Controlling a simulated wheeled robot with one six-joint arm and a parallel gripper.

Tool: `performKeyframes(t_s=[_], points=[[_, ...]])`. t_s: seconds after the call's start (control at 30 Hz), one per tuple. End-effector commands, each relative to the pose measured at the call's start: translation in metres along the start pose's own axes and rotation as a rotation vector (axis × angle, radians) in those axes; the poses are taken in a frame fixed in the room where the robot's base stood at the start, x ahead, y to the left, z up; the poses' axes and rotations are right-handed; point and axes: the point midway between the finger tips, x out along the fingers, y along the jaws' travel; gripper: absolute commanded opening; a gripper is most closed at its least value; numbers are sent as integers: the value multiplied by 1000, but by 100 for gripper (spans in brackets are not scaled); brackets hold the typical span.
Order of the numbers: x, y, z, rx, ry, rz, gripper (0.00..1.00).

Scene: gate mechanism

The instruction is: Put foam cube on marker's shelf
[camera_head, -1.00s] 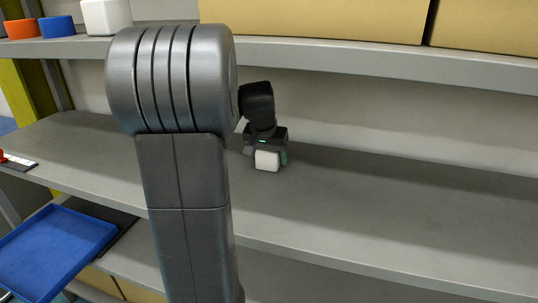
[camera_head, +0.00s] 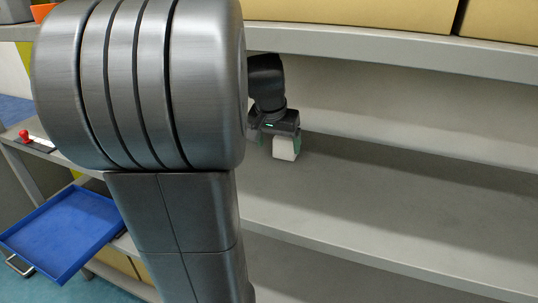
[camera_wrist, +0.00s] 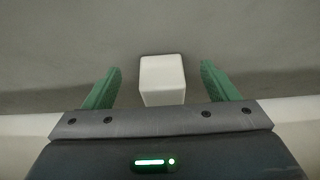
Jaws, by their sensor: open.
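A white foam cube (camera_head: 286,148) stands on the middle grey shelf (camera_head: 390,210), near its back. In the wrist view the cube (camera_wrist: 163,79) sits between the two green fingers, with a gap on each side. My gripper (camera_head: 277,143) is open over the cube, and its fingers (camera_wrist: 160,85) touch neither side. The cube's lower part is partly hidden by the gripper body in the wrist view. I cannot make out a marker for certain in these frames.
A red knob on a black-and-white plate (camera_head: 37,143) is at the shelf's left end. A blue tray (camera_head: 62,232) is below left. An upper shelf (camera_head: 400,65) with cardboard boxes (camera_head: 350,12) overhangs the gripper. The middle shelf is clear to the right.

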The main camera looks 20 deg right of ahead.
Motion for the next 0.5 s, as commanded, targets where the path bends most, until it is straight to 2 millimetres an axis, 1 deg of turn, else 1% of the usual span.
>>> performKeyframes(t_s=[0.03, 0.2, 0.33, 0.5], points=[[-4, -1, 10, -3, 1, -2, 80], [-15, 0, 36, -3, 2, -1, 80], [-20, 0, 48, -2, 1, -1, 80], [-23, 0, 56, -1, 1, 0, 80]])
